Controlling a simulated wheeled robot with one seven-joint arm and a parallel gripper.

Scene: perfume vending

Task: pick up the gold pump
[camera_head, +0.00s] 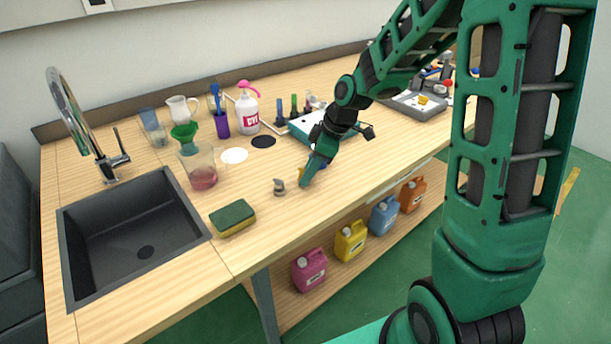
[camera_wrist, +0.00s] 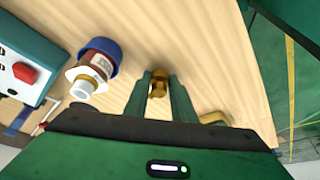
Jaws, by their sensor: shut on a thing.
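The gold pump (camera_wrist: 158,84) is a small gold-brown cylinder between my fingertips in the wrist view. My gripper (camera_wrist: 158,92) is shut on it, pointing down close to the wooden counter. In the head view my gripper (camera_head: 307,178) is low over the counter, right of a small grey pump-like piece (camera_head: 279,187). Only a sliver of gold shows at the fingers there. I cannot tell whether the pump touches the counter. Another gold piece (camera_wrist: 213,117) lies right of my fingers in the wrist view, partly hidden by my gripper.
A brown bottle with a white top and a blue base (camera_wrist: 98,66) stands left of my fingers. A teal device (camera_wrist: 25,65) with a red knob is farther left. In the head view, a green-yellow sponge (camera_head: 232,217) and the dark sink (camera_head: 135,240) are left; the counter's front edge is near.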

